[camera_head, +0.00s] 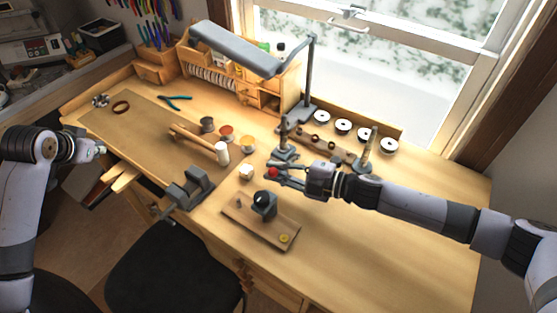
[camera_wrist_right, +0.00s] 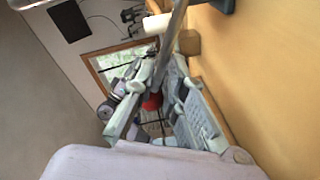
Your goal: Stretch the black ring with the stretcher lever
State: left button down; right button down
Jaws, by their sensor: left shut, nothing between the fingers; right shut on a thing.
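My right gripper (camera_head: 276,173) is shut on a red knob (camera_head: 272,173), which looks like the end of the stretcher lever. The red knob also shows between the fingers in the right wrist view (camera_wrist_right: 152,102). A dark grey upright stand (camera_head: 285,152), which looks like the ring stretcher, is just behind the gripper. The rest of the lever is mostly hidden by the fingers. I cannot clearly pick out the black ring. My left gripper (camera_head: 101,150) is shut and empty at the far left, off the bench edge.
In front stands a board (camera_head: 240,220) with a grey block and black ball (camera_head: 261,197). A wooden rack (camera_head: 335,151) stands behind. The bench's right part is clear.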

pick_arm(q)
jog(key=s+d+m+h, duration=0.2)
jog(key=d+m+h, duration=0.1)
jog(key=d, duration=1.8)
pick_arm(e)
jog(key=shift+s+a+r, duration=0.1)
jog(key=shift+s+a, duration=0.1)
jog(key=shift+a, duration=0.05)
pick_arm(q)
jog(key=s+d+r+m+h, duration=0.1)
jog(key=s+d+r, duration=0.2)
jog(key=d, duration=0.4)
jog(key=s+d+r+m+h, duration=0.1)
jog(key=s+d+r, duration=0.2)
jog(key=d, duration=0.4)
jog(key=s+d+r+m+h, duration=0.1)
jog(key=s+d+r+h, duration=0.2)
jog(key=d, duration=0.4)
jog(key=w+d+f+y, duration=0.1)
jog(key=w+d+f, duration=0.1)
jog(key=w+f, duration=0.3)
jog(key=shift+d+f+t, duration=0.2)
jog(key=shift+f+t, duration=0.1)
jog(key=shift+f, duration=1.75)
